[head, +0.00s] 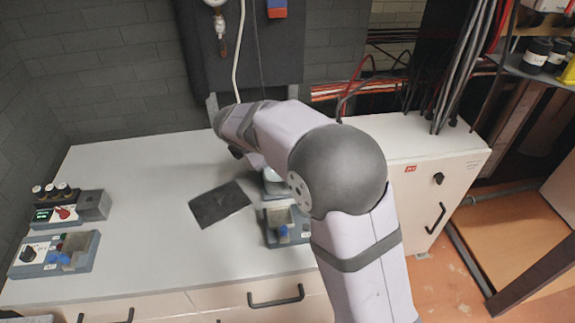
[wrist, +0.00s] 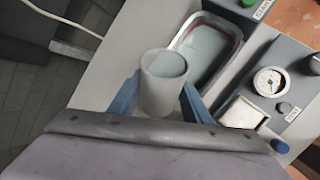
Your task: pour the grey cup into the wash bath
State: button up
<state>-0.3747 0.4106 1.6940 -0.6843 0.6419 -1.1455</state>
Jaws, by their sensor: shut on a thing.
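The grey cup (wrist: 165,92) is between the blue fingers of my gripper (wrist: 160,100) in the wrist view. My gripper is shut on it. I look down into its open mouth, which shows a pale grey-blue inside; I cannot tell how full it is. The wash bath (wrist: 236,40) is a rounded metal basin with a red line inside its rim and a pale blue-grey inside. It lies just beyond and to the right of the cup in the wrist view. In the head view my arm hides the gripper and most of this area.
A unit with a round gauge (wrist: 268,81), a square tray (wrist: 243,112) and a blue knob (wrist: 280,146) stands right of the bath. A dark mat (head: 220,204) lies on the worktop (head: 150,170). Two control units (head: 70,207) (head: 54,255) stand at left. The worktop between is clear.

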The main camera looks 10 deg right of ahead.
jog(key=shift+f+y+p, duration=0.25)
jog(key=shift+y+p, duration=0.35)
jog(key=shift+p, duration=0.1)
dwell(0.6)
jog(key=shift+r+m+y+p, duration=0.45)
jog(key=shift+y+p, duration=0.25)
jog(key=shift+p, duration=1.95)
jog(key=shift+f+y+b, duration=0.45)
jog(key=shift+y+b, duration=0.05)
jog(key=shift+b, duration=0.5)
jog(key=shift+d+m+y+b, duration=0.1)
jog(key=shift+m+y+b, duration=0.2)
jog(key=shift+b, duration=1.15)
jog(key=shift+d+b, duration=0.2)
jog(key=shift+b, duration=0.7)
jog(key=shift+r, duration=0.1)
jog(key=shift+a+r+p, duration=0.15)
jog(key=shift+r+p, duration=0.1)
jog(key=shift+p, duration=0.65)
jog(key=p, duration=0.4)
jog(key=shift+a+r, duration=0.15)
jog(key=shift+r, duration=0.25)
jog(key=shift+f+h, duration=0.45)
jog(key=shift+h, duration=0.15)
